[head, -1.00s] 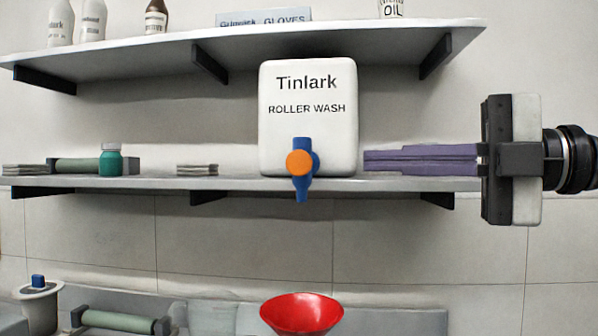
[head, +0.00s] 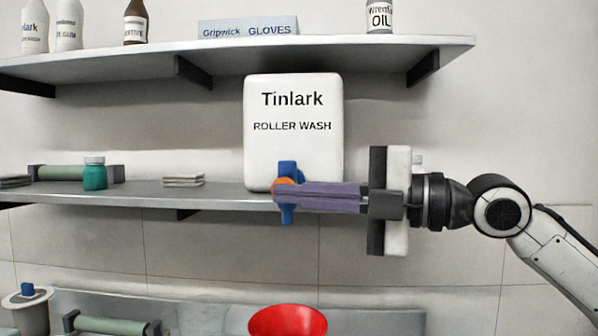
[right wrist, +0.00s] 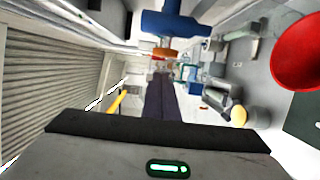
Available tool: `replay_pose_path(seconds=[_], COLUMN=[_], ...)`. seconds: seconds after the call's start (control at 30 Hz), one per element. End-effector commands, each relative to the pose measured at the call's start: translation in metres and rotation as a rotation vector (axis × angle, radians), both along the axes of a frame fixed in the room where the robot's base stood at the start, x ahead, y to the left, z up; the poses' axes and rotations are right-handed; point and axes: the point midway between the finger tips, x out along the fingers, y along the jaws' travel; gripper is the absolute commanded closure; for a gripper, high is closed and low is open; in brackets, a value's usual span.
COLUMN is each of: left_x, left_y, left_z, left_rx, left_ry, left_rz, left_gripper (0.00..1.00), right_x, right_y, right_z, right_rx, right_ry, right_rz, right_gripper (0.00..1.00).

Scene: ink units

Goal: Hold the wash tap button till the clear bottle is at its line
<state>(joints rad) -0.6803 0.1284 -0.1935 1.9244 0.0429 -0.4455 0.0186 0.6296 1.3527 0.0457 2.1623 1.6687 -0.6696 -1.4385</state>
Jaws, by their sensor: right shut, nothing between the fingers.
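The white Tinlark roller wash container (head: 293,105) stands on the middle shelf. Its blue tap (head: 287,168) with the orange button (head: 281,184) is at its lower front. My right gripper (head: 277,194) is shut and empty, its purple fingers reaching from the right with the tips over part of the button. In the right wrist view the tips lie close to the orange button (right wrist: 165,53) and blue tap (right wrist: 175,23); I cannot tell whether they touch. A red funnel (head: 288,321) is below the tap. The clear bottle and its line cannot be made out. My left gripper is not in view.
The upper shelf (head: 300,56) carries bottles and a gloves box (head: 248,29). A pot with a blue knob (head: 27,296) stands lower left.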

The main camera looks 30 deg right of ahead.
Motion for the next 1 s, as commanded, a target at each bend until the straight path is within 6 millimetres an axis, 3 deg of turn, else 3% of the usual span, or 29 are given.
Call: replay_pose_path(seconds=[0.2,0.6,1.0], left_x=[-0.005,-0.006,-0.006], left_y=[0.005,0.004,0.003], left_z=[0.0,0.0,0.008], left_rx=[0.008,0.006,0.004], left_ry=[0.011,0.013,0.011], left_rz=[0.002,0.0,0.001], left_gripper=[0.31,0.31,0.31], right_x=[0.014,0.016,0.036], right_y=[-0.011,-0.013,-0.03], right_z=[-0.001,-0.001,-0.001], right_rx=[0.001,0.001,0.0], right_ry=[0.002,0.002,-0.001], right_rz=[0.001,0.001,-0.006], right_gripper=[1.0,1.0,1.0])
